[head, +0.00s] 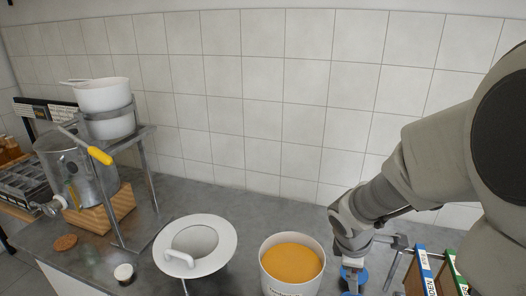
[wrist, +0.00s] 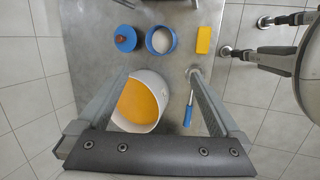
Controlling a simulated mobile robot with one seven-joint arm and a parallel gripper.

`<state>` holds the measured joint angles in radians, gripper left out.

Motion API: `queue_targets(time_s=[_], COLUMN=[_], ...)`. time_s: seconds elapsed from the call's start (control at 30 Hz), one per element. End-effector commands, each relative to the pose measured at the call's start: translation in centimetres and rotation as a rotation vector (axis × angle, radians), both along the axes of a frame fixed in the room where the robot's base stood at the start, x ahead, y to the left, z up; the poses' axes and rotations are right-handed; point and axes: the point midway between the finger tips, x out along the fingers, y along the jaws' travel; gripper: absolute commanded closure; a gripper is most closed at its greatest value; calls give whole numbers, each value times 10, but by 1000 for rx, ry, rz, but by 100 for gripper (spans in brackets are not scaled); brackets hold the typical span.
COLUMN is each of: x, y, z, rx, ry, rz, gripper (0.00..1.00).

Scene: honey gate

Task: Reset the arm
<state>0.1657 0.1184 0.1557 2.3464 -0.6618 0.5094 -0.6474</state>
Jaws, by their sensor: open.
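My gripper (head: 368,280) is at the right of the counter in the head view, pointing down, beside the white bucket of orange honey (head: 292,263). In the wrist view my gripper (wrist: 160,72) has its two fingers wide apart with nothing held between them. The bucket (wrist: 141,102) shows below and partly behind the left finger. A blue-handled tool (wrist: 188,112) lies near the right finger. My arm comes in from the right edge of the head view and hides part of the counter.
A white funnel-like vessel (head: 221,241) stands left of the bucket. Colored binders (head: 424,270) stand at right. Blue containers (wrist: 126,38) and a yellow block (wrist: 204,40) lie beyond my fingers.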

Motion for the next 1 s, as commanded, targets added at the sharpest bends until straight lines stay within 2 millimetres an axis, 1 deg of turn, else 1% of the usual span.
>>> queue_targets(time_s=[0.03,0.2,0.4,0.5,0.6,0.7,0.8,0.9,1.0], x=[-6,-31,-66,-85,-103,-120,-133,-141,-145], y=[1,6,20,30,41,52,61,67,70], z=[18,63,105,122,136,147,154,158,159], rx=[13,95,243,336,438,535,612,661,684], ry=[-43,-157,-274,-320,-355,-374,-381,-381,-380], rz=[-71,-316,-585,-711,-825,-919,-987,-1029,-1047], gripper=[0,0,0,0,0,0,0,0,0])
